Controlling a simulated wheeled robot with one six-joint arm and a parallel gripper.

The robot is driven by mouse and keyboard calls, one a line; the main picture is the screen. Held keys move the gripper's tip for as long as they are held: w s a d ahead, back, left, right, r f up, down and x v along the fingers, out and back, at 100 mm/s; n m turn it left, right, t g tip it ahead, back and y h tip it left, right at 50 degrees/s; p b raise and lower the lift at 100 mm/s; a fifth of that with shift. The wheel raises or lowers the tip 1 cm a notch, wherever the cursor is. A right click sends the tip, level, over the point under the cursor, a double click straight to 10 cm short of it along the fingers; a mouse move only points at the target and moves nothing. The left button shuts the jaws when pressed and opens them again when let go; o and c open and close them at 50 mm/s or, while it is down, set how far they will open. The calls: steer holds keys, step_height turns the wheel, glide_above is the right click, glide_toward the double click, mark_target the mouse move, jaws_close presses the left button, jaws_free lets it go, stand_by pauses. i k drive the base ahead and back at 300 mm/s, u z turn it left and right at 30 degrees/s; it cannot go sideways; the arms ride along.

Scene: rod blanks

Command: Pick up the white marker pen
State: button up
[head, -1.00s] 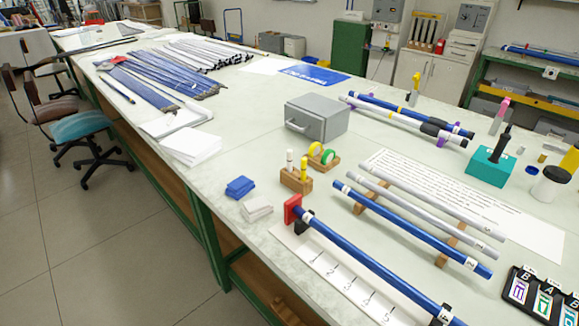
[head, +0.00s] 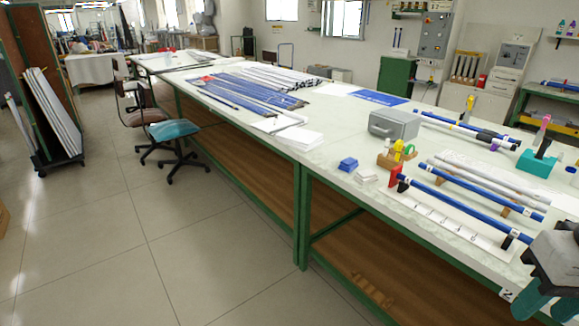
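The white marker pen (head: 387,147) seems to stand upright in a small wooden holder (head: 384,161) on the long bench, beside a yellow marker (head: 398,147). It is small and hard to make out at this distance. My gripper (head: 546,301) is at the bottom right corner, dark with teal fingers, partly cut off by the frame. The fingers look apart, with nothing seen between them. It is in front of the bench's near edge, well away from the pen.
Blue and grey rods (head: 470,202) lie on the bench right of the holder.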

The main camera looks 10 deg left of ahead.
mark_target(387, 140)
steer(key=u, duration=3.85)
steer(key=i, duration=0.1)
steer(key=z, duration=2.6)
steer(key=i, duration=1.5)
steer(key=z, duration=0.4)
steer(key=i, duration=0.75)
steer(key=z, duration=1.35)
steer(key=i, duration=0.65)
steer(key=z, duration=0.6)
